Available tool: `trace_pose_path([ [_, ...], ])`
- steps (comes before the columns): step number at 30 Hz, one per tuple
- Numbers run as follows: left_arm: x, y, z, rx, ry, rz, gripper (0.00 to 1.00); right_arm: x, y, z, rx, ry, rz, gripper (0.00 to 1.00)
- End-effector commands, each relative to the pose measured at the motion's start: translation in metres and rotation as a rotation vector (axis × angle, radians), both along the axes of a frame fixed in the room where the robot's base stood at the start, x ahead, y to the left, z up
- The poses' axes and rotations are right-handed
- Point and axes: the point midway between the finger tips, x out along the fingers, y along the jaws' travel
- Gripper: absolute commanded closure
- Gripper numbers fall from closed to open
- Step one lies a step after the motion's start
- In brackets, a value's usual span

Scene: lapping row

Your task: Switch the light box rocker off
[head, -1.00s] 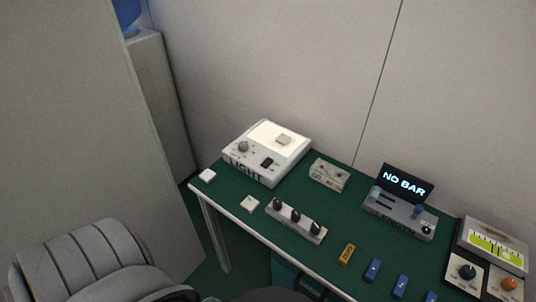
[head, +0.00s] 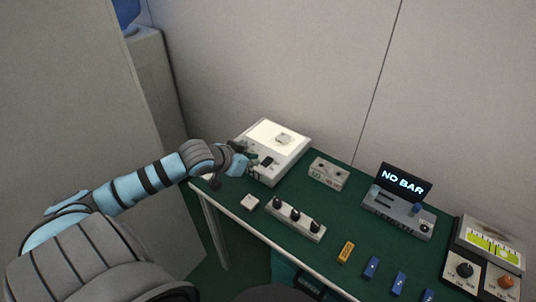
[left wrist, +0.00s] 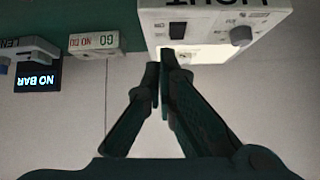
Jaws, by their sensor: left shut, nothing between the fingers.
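The light box (head: 286,162) is a white box at the back left of the green bench, with its top panel (head: 267,133) glowing. The rocker (head: 267,160) is a small dark switch on its control face; it also shows in the left wrist view (left wrist: 178,30). My left gripper (head: 252,161) is shut and empty, beside the rocker and over the box's left part, hiding the knob and some lettering. In the left wrist view its fingertips (left wrist: 163,62) lie just below the rocker; whether they touch the box I cannot tell. My right gripper is not in view.
A small go/no-go block (head: 328,174) stands right of the light box. A "NO BAR" device (head: 398,212) is farther right. A wall stands behind the bench.

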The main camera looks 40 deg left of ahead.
Motion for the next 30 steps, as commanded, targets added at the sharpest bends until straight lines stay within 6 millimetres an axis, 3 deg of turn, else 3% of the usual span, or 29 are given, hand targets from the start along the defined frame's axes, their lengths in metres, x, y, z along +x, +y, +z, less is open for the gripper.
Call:
trace_pose_path([
  [1, 0.01, 0.012, 0.015, -0.004, -0.028, 0.015, 1.0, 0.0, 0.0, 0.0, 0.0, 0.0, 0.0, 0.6],
  [4, 0.021, 0.023, 0.033, -0.022, -0.063, 0.031, 1.0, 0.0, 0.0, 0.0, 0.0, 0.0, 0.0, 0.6],
  [14, 0.022, 0.024, 0.034, -0.025, -0.068, 0.033, 1.0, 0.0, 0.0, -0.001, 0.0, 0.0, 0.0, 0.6],
  [20, 0.037, 0.025, 0.021, -0.031, -0.071, 0.039, 1.0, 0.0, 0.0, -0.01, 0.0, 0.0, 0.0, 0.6],
  [30, 0.094, 0.025, -0.024, -0.03, -0.068, 0.035, 1.0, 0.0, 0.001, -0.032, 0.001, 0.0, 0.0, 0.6],
])
